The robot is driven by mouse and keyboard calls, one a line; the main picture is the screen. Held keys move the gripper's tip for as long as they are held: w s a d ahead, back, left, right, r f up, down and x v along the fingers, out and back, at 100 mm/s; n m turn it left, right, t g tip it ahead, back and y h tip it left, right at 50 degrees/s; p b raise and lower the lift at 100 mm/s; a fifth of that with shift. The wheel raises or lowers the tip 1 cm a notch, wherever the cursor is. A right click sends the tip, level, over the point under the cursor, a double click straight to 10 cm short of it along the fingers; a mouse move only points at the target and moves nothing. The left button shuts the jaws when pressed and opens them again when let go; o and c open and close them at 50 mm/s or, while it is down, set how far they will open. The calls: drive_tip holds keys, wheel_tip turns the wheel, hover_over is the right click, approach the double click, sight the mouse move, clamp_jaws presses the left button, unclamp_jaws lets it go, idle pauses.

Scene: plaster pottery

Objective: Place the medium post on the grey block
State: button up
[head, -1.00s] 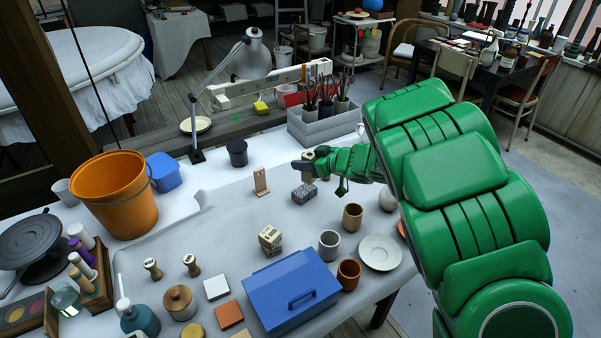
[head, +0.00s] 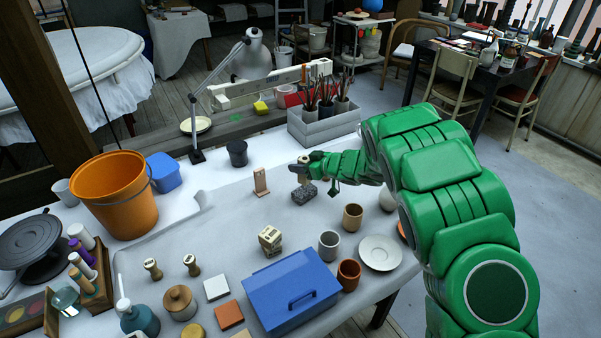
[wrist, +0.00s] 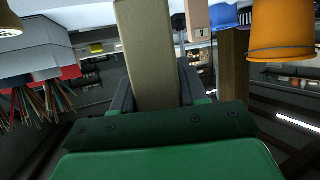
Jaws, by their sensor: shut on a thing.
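My gripper (head: 308,160) is shut on a beige wooden post (wrist: 148,50), which I take to be the medium post. In the head view the post (head: 302,173) hangs upright over the speckled grey block (head: 304,193). Its lower end is at or just above the block's top; I cannot tell whether they touch. In the wrist view the post runs up between the jaws, and the block cannot be made out.
A pinkish wooden post (head: 260,181) stands to the left of the block, also in the wrist view (wrist: 198,20). A tan cup (head: 352,217) stands to the right in front. A grey crate of brushes (head: 325,128) is behind.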

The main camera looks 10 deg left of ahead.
drive_tip(key=shift+w+a+f, duration=0.1)
drive_tip(key=shift+w+f, duration=0.05)
drive_tip(key=shift+f, duration=1.55)
drive_tip(key=shift+f, duration=0.1)
drive_tip(key=o, duration=1.2)
